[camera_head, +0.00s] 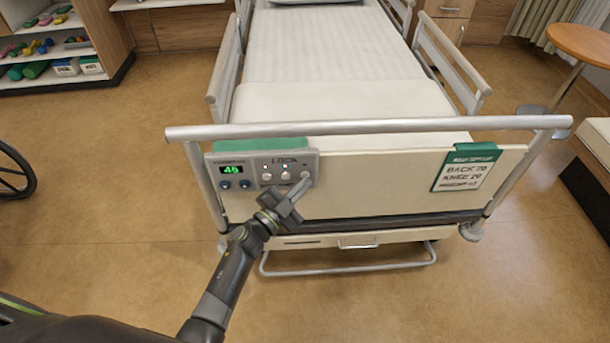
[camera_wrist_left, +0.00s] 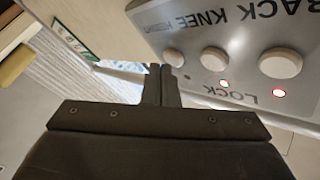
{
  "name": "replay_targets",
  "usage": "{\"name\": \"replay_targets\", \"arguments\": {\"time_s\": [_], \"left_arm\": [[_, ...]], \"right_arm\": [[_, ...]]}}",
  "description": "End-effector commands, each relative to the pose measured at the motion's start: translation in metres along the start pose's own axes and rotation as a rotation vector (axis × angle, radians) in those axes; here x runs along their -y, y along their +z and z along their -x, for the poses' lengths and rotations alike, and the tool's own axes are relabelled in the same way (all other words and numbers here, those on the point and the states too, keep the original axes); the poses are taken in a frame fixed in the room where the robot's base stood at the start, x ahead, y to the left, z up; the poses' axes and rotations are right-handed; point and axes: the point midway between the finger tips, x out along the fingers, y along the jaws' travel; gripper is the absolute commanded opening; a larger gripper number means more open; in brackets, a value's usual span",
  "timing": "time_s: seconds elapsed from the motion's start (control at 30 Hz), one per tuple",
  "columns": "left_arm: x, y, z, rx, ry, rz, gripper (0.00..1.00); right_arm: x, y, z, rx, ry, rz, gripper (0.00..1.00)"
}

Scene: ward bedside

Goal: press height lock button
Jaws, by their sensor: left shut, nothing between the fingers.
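The lock panel (camera_head: 262,172) is on the bed's footboard, with a green 45 display and a row of three white buttons under LOCK. In the left wrist view the height button (camera_wrist_left: 173,57) is the smallest-looking of the row, next to the knee button (camera_wrist_left: 214,60) and the back button (camera_wrist_left: 281,62). Red lights glow by back and knee; the spot by height looks dark. My left gripper (camera_head: 304,181) is shut and empty, its tips at the panel's right end, close to the height button. I cannot tell whether they touch it.
The bed rail (camera_head: 370,127) runs above the panel. A green-topped sign (camera_head: 467,168) hangs on the footboard's right side. Two blue buttons (camera_head: 235,184) sit left on the panel. A drawer handle (camera_head: 358,244) is below. The floor in front is clear.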

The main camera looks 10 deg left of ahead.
Motion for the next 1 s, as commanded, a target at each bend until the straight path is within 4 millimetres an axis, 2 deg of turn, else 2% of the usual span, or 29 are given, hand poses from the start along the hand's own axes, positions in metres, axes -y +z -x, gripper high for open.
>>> {"name": "replay_targets", "arguments": {"time_s": [0.37,1.0], "left_arm": [[0.0024,0.0024,-0.0032,0.0,0.0,-0.001,0.0],[0.0026,0.0015,-0.0028,0.001,0.0,0.0,0.0]], "right_arm": [[0.0059,-0.0001,-0.0004,0.0,-0.007,-0.003,0.0],[-0.0012,-0.0001,0.0023,0.0,0.001,0.001,0.0]]}}
